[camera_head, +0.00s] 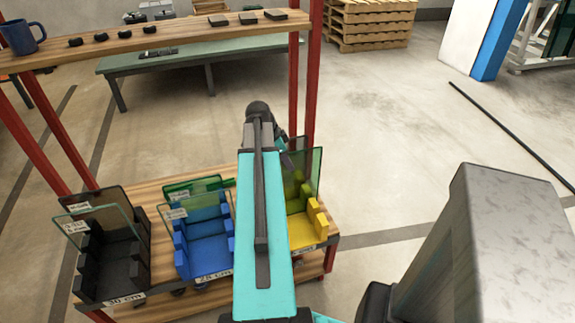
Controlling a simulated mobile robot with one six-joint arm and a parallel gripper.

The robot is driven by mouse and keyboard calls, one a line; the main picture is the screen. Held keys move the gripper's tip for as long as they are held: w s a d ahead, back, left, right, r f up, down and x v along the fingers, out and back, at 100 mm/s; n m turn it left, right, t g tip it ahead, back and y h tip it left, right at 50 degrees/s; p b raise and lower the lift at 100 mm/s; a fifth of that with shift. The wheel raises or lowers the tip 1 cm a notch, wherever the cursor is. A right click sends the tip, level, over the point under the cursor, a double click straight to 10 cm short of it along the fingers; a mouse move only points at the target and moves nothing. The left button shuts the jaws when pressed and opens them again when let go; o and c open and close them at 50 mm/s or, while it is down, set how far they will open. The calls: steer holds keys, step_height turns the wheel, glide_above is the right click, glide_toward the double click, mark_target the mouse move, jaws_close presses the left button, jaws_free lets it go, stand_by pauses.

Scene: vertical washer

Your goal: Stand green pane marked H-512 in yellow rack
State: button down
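A green pane (317,172) stands upright at the yellow rack (308,230), on the right of the wooden shelf. Its left part is hidden behind my arm, and I see no readable mark on it. I cannot tell whether it is seated in a slot or held. My arm runs up the middle of the view and bends away at the top. A small dark part of its far end shows beside the pane's upper left edge. My gripper's fingers are hidden behind the arm.
A blue rack (206,250) with green panes and a black rack (117,262) with clear and dark panes stand to the left. Red posts (306,75) carry an upper shelf (150,42) with a blue mug (20,38) and small dark pieces. Open floor lies to the right.

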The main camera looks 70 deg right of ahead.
steer(key=shift+f, duration=0.2)
stand_by(0.3)
steer(key=c, duration=2.4)
jaws_free()
steer(key=shift+c, duration=0.2)
steer(key=o, duration=0.5)
steer(key=shift+b+v, duration=0.7)
steer(key=shift+v, duration=6.2)
steer(key=shift+r, duration=0.1)
steer(key=shift+r+p, duration=3.45)
steer(key=shift+r, duration=1.4)
